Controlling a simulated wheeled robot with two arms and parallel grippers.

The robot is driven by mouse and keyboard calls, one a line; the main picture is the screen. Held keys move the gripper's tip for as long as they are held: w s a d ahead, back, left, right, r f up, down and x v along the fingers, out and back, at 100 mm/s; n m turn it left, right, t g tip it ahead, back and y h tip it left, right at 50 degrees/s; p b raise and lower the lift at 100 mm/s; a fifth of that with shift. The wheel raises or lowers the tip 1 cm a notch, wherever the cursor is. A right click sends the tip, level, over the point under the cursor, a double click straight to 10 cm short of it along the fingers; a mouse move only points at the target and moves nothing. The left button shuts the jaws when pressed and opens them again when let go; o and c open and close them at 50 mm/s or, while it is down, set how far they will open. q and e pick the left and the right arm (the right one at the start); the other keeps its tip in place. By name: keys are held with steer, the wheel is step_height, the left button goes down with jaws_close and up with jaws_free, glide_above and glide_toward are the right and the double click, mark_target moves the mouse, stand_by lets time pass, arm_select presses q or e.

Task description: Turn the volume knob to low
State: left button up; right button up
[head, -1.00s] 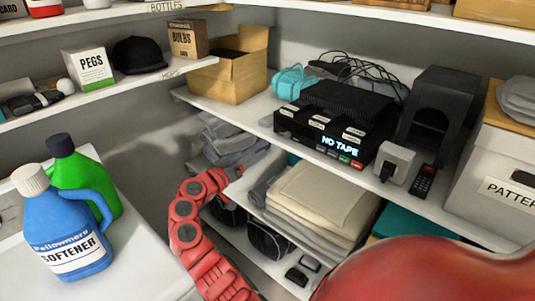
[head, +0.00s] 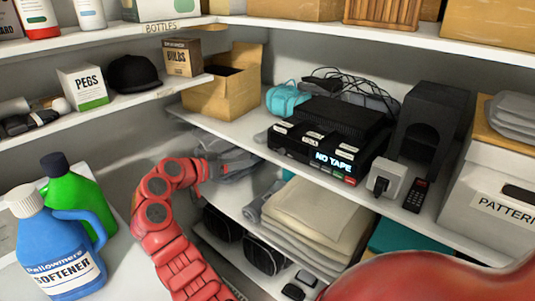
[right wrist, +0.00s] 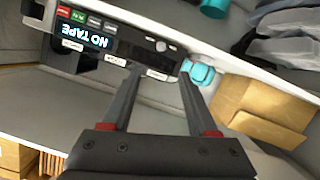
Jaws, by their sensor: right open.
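A black player (head: 315,152) with a lit "NO TAPE" display stands on the middle shelf. It appears upside down in the right wrist view (right wrist: 100,38). That view shows a small pale round part (right wrist: 161,46) on its front, near the end by the cardboard box; I cannot read whether it is the volume knob or its setting. My right gripper (right wrist: 160,75) is open, its two fingers apart and pointing toward the player's front, with nothing between them. In the head view the right gripper (head: 210,168) is small and partly unclear, left of the player. My left gripper is not in view.
A cardboard box (head: 225,90) stands left of the player. A grey box with a black part (head: 386,178), a remote (head: 415,194) and a dark speaker-like case (head: 432,120) stand right. Folded cloth (head: 318,215) lies below. Softener (head: 58,255) stands front left.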

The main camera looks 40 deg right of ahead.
step_height(320, 180, up, 2)
steer(key=r+y, duration=0.1)
steer(key=p, duration=0.6)
glide_toward(280, 152)
steer(key=shift+m, duration=0.4)
steer(key=x, duration=0.6)
steer(key=shift+d, duration=0.2)
steer(key=shift+x, duration=0.75)
steer(key=shift+a+f, duration=0.1)
steer(key=shift+c, duration=0.2)
jaws_close()
